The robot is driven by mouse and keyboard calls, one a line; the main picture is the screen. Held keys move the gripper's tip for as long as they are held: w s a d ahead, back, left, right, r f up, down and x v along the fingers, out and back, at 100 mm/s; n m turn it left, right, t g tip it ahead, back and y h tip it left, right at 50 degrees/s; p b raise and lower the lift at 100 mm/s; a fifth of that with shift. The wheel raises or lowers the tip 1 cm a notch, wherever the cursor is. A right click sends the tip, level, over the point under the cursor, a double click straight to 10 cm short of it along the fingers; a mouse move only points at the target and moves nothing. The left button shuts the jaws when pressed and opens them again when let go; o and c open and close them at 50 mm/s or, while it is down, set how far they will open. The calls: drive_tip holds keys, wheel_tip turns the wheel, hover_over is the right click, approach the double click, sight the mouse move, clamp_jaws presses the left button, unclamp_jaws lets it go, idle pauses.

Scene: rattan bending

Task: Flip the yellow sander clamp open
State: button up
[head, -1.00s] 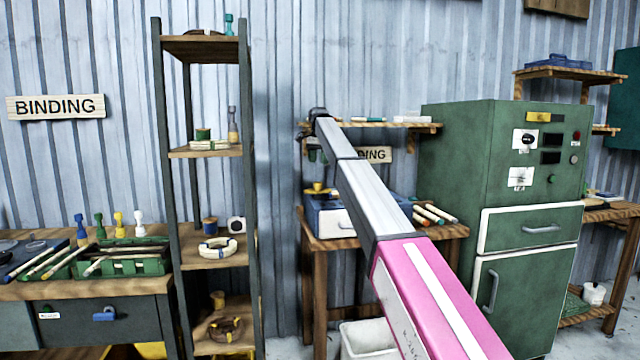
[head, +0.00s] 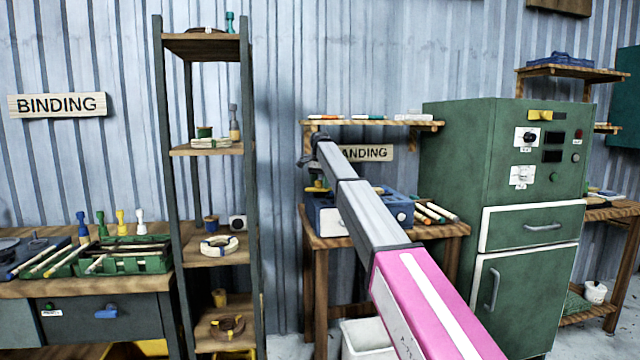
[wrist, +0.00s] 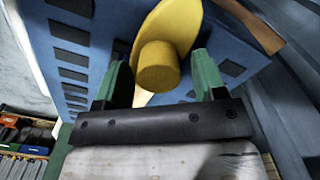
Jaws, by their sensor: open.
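The yellow sander clamp (wrist: 159,66) shows large in the wrist view, with a round knob-like end between my gripper's two green fingers. My gripper (wrist: 162,82) is open around that end; I cannot tell whether either finger touches it. The blue sander body (wrist: 105,22) with dark slots lies behind the clamp. In the head view the blue and white sander (head: 328,222) stands on the small wooden table, and a bit of the yellow clamp (head: 316,187) shows at its left. My arm hides part of the sander, and the gripper's fingers are hard to make out there.
A wooden wall shelf (head: 370,123) hangs above the sander. Several sticks (head: 436,212) lie right of it on the table (head: 335,241). A green cabinet (head: 470,150) stands close on the right, and a tall open rack (head: 252,180) on the left.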

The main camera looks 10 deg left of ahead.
drive_tip(key=c, duration=0.9)
drive_tip(key=n, duration=0.4)
drive_tip(key=shift+a+n, duration=0.1)
drive_tip(key=shift+n, duration=0.3)
drive_tip(key=n, duration=0.4)
drive_tip(key=shift+a+r+n, duration=0.1)
drive_tip(key=shift+n, duration=0.2)
drive_tip(key=n, duration=0.4)
drive_tip(key=shift+a+n, duration=0.1)
drive_tip(key=shift+n, duration=0.2)
drive_tip(key=shift+a+n, duration=0.1)
drive_tip(key=shift+n, duration=1.8)
